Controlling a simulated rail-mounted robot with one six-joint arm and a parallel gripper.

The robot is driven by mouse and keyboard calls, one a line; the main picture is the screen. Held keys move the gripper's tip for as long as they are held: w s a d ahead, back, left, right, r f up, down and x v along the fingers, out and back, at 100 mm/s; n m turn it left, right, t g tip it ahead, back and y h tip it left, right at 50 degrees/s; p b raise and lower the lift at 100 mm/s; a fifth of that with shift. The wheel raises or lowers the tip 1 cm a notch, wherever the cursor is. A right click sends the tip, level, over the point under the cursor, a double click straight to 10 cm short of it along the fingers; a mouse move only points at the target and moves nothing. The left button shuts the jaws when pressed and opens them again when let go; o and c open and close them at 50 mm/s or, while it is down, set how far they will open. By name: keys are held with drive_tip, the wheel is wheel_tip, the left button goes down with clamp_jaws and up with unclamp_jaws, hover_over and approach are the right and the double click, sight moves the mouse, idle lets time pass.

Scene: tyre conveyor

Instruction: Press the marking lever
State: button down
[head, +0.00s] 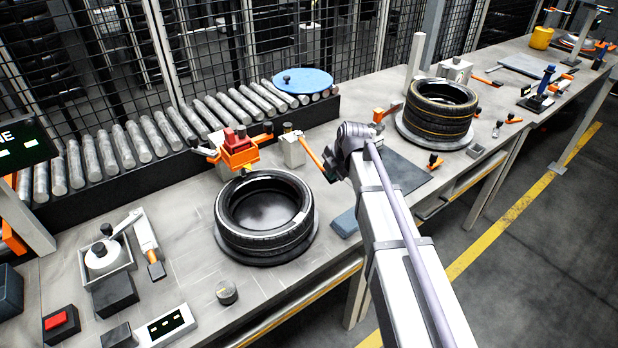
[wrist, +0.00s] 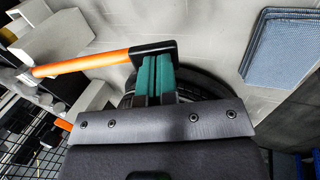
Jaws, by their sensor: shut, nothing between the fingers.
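The orange marking lever (head: 312,155) sticks out from a small pale block (head: 292,149) behind the near tyre. In the wrist view the lever (wrist: 85,63) runs from the left to a black end grip (wrist: 153,50). My gripper (wrist: 154,68) has its green fingers shut together, with their tips right at this black grip. The fingers overlap it in the picture; I cannot tell whether they touch. In the head view my arm's end hides most of the fingers and the lever's end. The near tyre (head: 240,235) lies flat on a round base.
An orange and red device (head: 238,150) stands between the near tyre and the rollers (head: 150,132). A tyre stack (head: 440,110) stands further right. A blue mesh pad (wrist: 280,47) lies right of my fingers in the wrist view. The bench right of the near tyre is partly clear.

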drive_tip(key=shift+b+x, duration=0.5)
drive_tip(key=shift+x, duration=0.4)
drive_tip(key=shift+s+d+f, duration=0.1)
drive_tip(key=shift+s+f, duration=0.05)
drive_tip(key=shift+s, duration=0.1)
drive_tip(key=shift+b, duration=0.3)
drive_tip(key=shift+s, duration=0.1)
drive_tip(key=shift+d+r+p, duration=0.1)
drive_tip(key=shift+r+p, duration=0.45)
drive_tip(key=shift+p, duration=0.25)
drive_tip(key=s+d+p+v, duration=0.1)
drive_tip(key=p+v, duration=1)
drive_tip(key=v, duration=0.2)
drive_tip(key=shift+f+p, duration=0.2)
drive_tip(key=shift+p, duration=0.15)
